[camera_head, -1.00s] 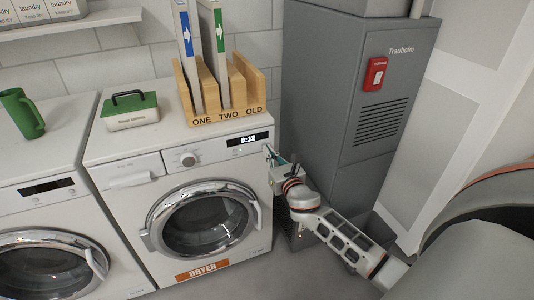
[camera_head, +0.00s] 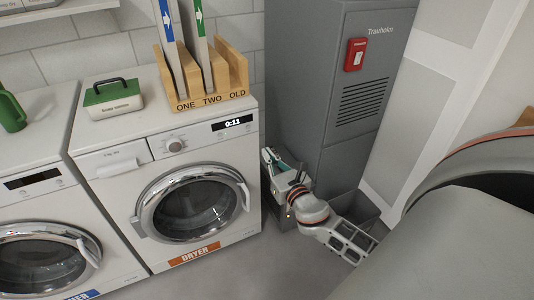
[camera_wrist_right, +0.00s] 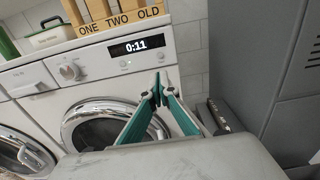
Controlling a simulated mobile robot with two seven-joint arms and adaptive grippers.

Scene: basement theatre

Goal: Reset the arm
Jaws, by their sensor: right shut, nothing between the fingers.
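My right gripper (camera_head: 270,156) is in front of the right side of the dryer, beside the grey cabinet, in the head view. In the right wrist view its green fingers (camera_wrist_right: 158,92) meet at the tips, with nothing between them. The dryer (camera_head: 185,197) stands behind it with its round door closed and its display (camera_wrist_right: 129,45) reading 0:11. The gripper looks apart from the dryer. My left gripper is not in view.
A tall grey cabinet (camera_head: 330,90) with a red box (camera_head: 355,54) stands right of the dryer. A wooden rack (camera_head: 240,88) and a green-and-white box (camera_head: 112,98) sit on the dryer. A green mug (camera_head: 12,112) is on the left machine. The floor in front is clear.

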